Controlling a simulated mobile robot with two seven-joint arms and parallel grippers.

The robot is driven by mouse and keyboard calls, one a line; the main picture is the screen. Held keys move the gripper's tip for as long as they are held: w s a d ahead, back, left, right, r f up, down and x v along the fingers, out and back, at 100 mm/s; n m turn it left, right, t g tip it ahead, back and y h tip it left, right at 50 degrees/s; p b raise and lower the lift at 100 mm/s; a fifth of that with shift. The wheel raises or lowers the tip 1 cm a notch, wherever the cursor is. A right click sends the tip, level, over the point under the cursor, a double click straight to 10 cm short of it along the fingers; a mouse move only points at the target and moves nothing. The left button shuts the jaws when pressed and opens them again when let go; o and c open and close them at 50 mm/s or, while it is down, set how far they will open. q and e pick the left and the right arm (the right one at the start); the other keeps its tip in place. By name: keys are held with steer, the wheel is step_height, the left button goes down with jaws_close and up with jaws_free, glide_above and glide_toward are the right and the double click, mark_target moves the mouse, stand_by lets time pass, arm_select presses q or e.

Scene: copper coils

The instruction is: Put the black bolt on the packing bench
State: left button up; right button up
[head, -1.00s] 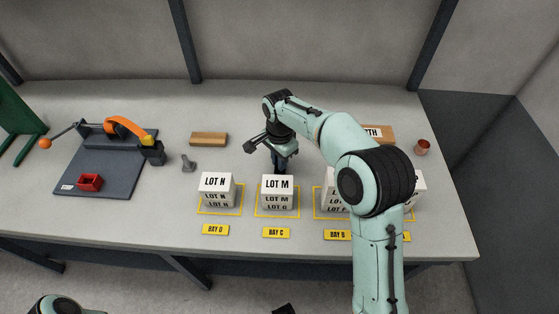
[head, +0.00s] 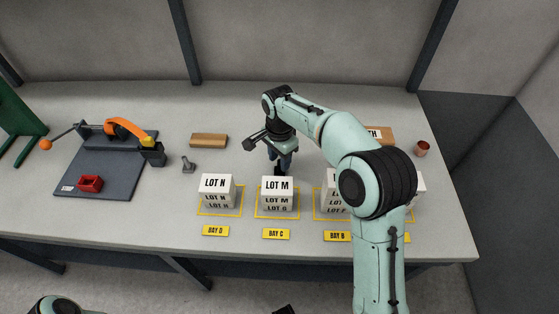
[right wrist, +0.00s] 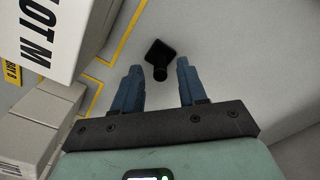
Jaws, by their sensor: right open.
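The black bolt (right wrist: 160,57) is on the grey packing bench (head: 330,110), in the gap ahead of my right gripper's fingers in the right wrist view. My right gripper (right wrist: 159,75) is open, with a blue finger to either side of the bolt and clear space between. In the head view the right gripper (head: 282,162) points down just behind the LOT M boxes (head: 277,195). A dark bit of the bolt (head: 279,171) shows below its fingers there. My left gripper is not in view.
The LOT N boxes (head: 216,192) stand left of LOT M, and more white boxes are partly hidden behind my right arm. A grey bolt (head: 188,164), a wooden block (head: 209,140), a dark fixture board (head: 100,180) and a copper cup (head: 422,148) are on the bench.

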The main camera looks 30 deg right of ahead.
mark_target(279, 161)
step_height(279, 161, up, 10)
steer(key=p, duration=0.1)
steer(key=shift+r+p, duration=0.15)
steer(key=shift+p, duration=0.25)
